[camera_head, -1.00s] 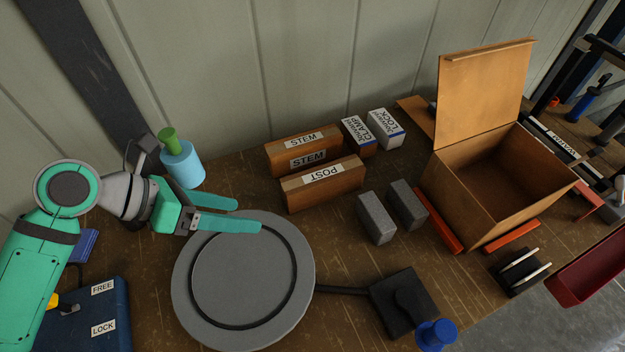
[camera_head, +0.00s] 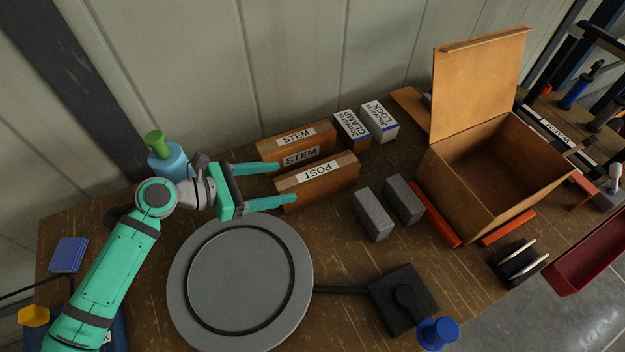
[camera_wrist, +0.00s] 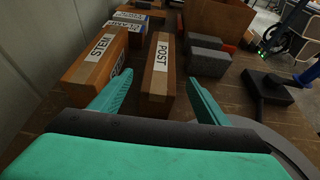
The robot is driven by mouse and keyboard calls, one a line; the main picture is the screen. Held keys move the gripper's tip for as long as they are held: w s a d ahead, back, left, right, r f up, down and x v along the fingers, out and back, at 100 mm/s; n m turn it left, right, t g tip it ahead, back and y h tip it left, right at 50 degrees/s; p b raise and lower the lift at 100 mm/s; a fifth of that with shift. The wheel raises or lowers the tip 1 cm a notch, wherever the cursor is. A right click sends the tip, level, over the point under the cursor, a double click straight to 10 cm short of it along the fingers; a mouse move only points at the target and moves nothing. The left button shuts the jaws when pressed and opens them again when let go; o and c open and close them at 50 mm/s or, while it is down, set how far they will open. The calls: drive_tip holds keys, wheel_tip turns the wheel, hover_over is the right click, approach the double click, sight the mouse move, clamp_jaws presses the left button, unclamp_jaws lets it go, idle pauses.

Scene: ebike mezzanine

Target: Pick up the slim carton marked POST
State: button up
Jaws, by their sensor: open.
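The slim brown carton marked POST (camera_head: 322,184) lies on the workbench with its white label facing up. In the wrist view the POST carton (camera_wrist: 158,80) stretches away from me, its near end between my fingertips. My gripper (camera_head: 287,184) is open, with one teal finger on each side of the carton's near end. In the wrist view my gripper (camera_wrist: 160,100) shows a gap between the left finger and the carton, and between the right finger and the carton. The brown STEM carton (camera_head: 297,146) stands just behind, close to the far finger.
Two grey blocks (camera_head: 373,214) stand right of the POST carton. The CLAMP box (camera_head: 351,130) and LOCK box (camera_head: 380,122) are behind. An open wooden box (camera_head: 470,205) is at right. A round grey turntable (camera_head: 240,280) lies in front, and a blue bottle (camera_head: 170,163) at left.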

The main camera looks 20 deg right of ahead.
sight(299, 179)
drive_tip(key=x, duration=0.5)
drive_tip(key=shift+s+d+r, duration=0.2)
drive_tip(key=shift+s+d, duration=0.05)
drive_tip(key=shift+s, duration=0.1)
drive_tip(key=x, duration=0.4)
drive_tip(key=shift+w+f, duration=0.25)
drive_tip(key=shift+w, duration=0.15)
drive_tip(key=shift+a, duration=0.35)
drive_tip(key=shift+s+d, duration=0.2)
drive_tip(key=shift+d, duration=0.3)
drive_tip(key=c, duration=1.5)
drive_tip(key=shift+a, duration=0.1)
